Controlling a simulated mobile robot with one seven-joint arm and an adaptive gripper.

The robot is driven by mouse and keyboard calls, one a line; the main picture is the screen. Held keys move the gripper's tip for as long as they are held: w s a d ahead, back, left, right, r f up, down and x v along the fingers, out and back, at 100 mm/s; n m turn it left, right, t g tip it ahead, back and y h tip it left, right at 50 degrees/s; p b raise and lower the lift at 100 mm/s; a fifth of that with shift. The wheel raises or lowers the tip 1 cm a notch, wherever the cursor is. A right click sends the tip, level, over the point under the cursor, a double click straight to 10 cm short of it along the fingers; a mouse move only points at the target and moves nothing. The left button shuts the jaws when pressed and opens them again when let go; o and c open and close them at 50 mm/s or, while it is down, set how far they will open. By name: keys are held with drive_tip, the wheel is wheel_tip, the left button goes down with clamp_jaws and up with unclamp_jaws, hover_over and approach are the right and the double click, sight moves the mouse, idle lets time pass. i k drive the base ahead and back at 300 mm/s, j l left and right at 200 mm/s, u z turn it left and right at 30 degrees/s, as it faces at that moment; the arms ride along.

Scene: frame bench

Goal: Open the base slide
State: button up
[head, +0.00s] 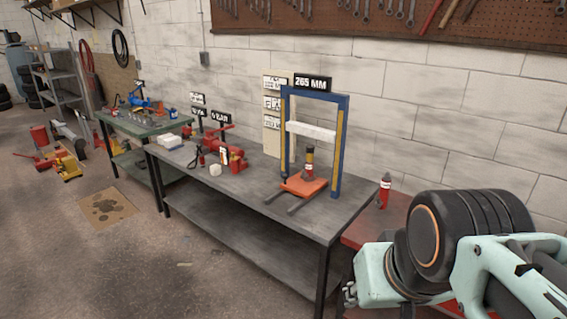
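A blue press frame (342,140) stands upright on the grey workbench, with a white crossbar (311,129) and yellow strips on its posts. At its foot is an orange-red base slide plate (304,187) on two dark rails (285,192) that reach toward the bench's front edge. A small dark and red jack with a yellow band (310,162) stands upright on the plate. My arm is at the lower right, apart from the frame. A small grey metal part at its left end may be my gripper (349,294); its fingers are too small to make out.
The grey workbench (240,200) holds red jacks (236,159), a white block (168,141) and small signs (219,116) left of the frame. A red bottle jack (384,190) stands on a red surface (362,232) at right. The bench front before the rails is clear.

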sight(306, 188)
drive_tip(key=i+j+z, duration=0.1)
drive_tip(key=i, duration=0.35)
drive_tip(key=i+j+z, duration=0.1)
drive_tip(key=i+j, duration=0.2)
drive_tip(key=i, duration=0.15)
drive_tip(key=i+j+z, duration=0.1)
drive_tip(key=i+j, duration=0.15)
drive_tip(key=i, duration=0.2)
drive_tip(key=i+j+z, duration=0.1)
drive_tip(key=i+j, duration=0.15)
drive_tip(key=i, duration=0.2)
